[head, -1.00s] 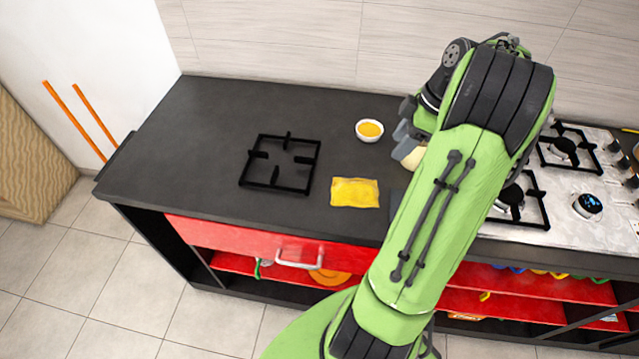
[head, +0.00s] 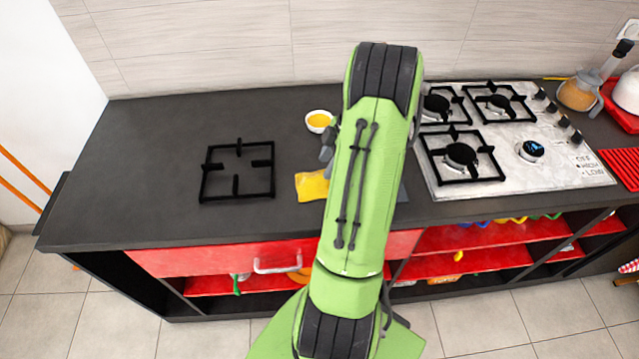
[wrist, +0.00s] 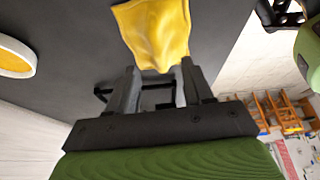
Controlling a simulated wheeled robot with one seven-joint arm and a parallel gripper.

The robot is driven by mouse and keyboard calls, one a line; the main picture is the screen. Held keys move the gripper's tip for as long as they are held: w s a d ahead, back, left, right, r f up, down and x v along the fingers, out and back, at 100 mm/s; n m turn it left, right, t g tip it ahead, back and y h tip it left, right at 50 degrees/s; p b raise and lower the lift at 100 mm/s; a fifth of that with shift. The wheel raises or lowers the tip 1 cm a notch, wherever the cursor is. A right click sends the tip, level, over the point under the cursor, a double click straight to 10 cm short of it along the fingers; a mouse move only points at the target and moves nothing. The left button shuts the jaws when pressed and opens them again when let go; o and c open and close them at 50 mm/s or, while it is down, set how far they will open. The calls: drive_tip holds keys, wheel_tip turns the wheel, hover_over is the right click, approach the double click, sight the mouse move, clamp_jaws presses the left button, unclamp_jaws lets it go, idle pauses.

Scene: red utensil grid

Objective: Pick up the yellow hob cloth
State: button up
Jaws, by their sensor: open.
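The yellow hob cloth (head: 312,186) lies flat on the dark counter, partly hidden behind my green arm in the head view. In the wrist view the cloth (wrist: 157,32) shows at the top centre, just beyond my fingertips. My gripper (wrist: 157,75) is open, its two dark fingers apart with nothing held between them. In the head view the gripper is mostly hidden behind my arm, with only a grey part visible near the cloth's upper right.
A white bowl with yellow contents (head: 319,121) stands behind the cloth. A black pan grate (head: 238,170) lies on the counter to the left. The gas hob (head: 520,150) is to the right. Counter (head: 150,190) left of the grate is clear.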

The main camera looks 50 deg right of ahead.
sight(321, 175)
drive_tip(key=x, duration=0.4)
drive_tip(key=shift+w+f, duration=0.15)
drive_tip(key=shift+f, duration=0.1)
clamp_jaws()
wheel_tip(321, 175, up, 10)
drive_tip(key=p, duration=0.1)
drive_tip(key=shift+r, duration=0.1)
drive_tip(key=c, duration=0.8)
unclamp_jaws()
clamp_jaws()
